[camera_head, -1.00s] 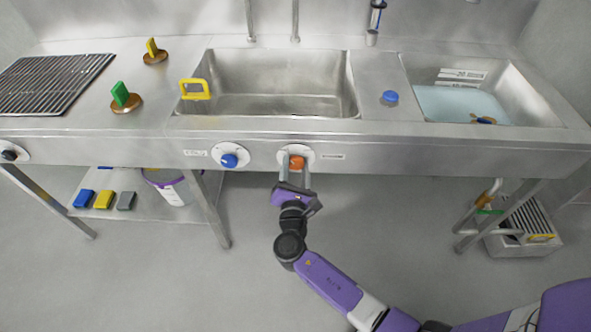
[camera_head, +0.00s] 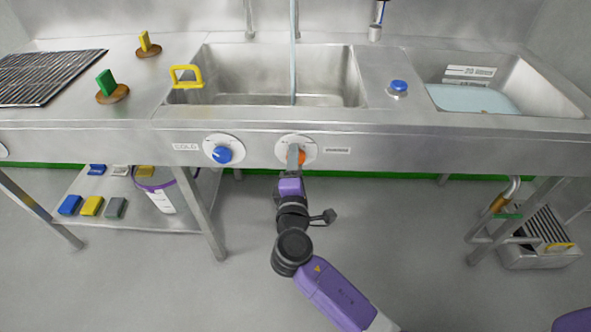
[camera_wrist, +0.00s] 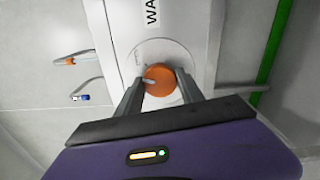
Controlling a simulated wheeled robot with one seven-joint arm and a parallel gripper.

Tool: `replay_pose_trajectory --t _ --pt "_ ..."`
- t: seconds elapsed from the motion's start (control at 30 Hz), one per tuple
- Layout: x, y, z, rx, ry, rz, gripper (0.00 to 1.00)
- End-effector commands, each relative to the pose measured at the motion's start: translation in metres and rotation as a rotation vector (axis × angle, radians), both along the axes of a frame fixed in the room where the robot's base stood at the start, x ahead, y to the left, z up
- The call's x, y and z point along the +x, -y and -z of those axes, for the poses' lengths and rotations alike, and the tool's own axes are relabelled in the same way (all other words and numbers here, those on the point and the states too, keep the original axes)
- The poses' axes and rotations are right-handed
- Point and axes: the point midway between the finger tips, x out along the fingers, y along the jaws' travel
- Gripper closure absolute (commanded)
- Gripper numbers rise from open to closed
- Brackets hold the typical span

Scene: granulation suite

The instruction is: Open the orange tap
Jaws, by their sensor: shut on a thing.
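The orange tap (camera_head: 302,157) is a round knob on a white disc (camera_head: 283,150) on the sink's front panel. It also shows in the wrist view (camera_wrist: 159,80), with a pale pointer mark on its left side. My gripper (camera_head: 296,157) is shut on the orange tap, with one finger on each side of it in the wrist view. The gripper is rolled, so one finger partly hides the tap in the head view. A thin pale-blue stream of water (camera_head: 293,75) falls into the middle sink basin (camera_head: 240,75).
A blue tap (camera_head: 221,154) labelled COLD is just left of the orange one. A yellow handle (camera_head: 187,77) stands at the basin's left edge. A right basin (camera_head: 545,90) holds bluish water. A bucket (camera_head: 165,190) stands on the lower shelf. Floor below the tap is clear.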

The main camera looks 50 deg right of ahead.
Motion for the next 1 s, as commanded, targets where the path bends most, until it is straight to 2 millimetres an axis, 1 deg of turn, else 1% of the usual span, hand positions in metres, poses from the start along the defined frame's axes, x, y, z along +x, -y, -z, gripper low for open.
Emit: replay_pose_trajectory --t 0.03,0.3,0.5,0.73,1.0 --pt "-0.0007 0.0002 0.0067 0.028 0.034 0.001 0.96" --pt "-0.0006 -0.0001 0.0057 0.166 0.209 0.001 0.96" --pt "-0.0004 -0.0002 0.0041 0.238 0.302 0.0 0.96" --pt "-0.0003 -0.0002 0.0027 0.287 0.362 0.001 0.96" --pt "-0.0004 -0.0001 0.0015 0.301 0.381 0.001 0.96"
